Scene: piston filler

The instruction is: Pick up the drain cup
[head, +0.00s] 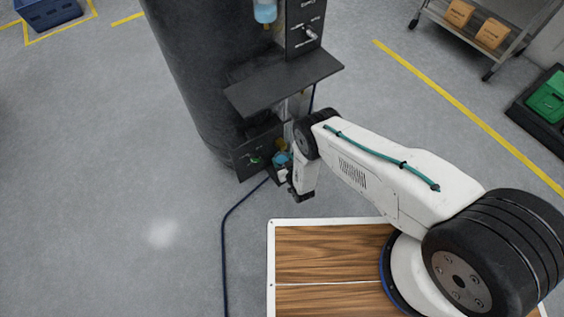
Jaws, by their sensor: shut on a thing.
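My white arm reaches down and left to the base of the filler machine. My gripper (284,174) is at its end, low beside the machine's lower front, and is small and partly hidden by my wrist. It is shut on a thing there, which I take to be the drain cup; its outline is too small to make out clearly. A small teal-blue part (281,158) shows right at the gripper, under a brass-coloured fitting (282,145). I cannot tell whether the teal part belongs to the cup or to the machine.
The machine's dark shelf (284,82) juts out above my gripper. A dark box with a green knob (255,161) is close on the left. A blue hose (225,225) runs along the floor. Open floor lies left; a cart (490,45) stands far right.

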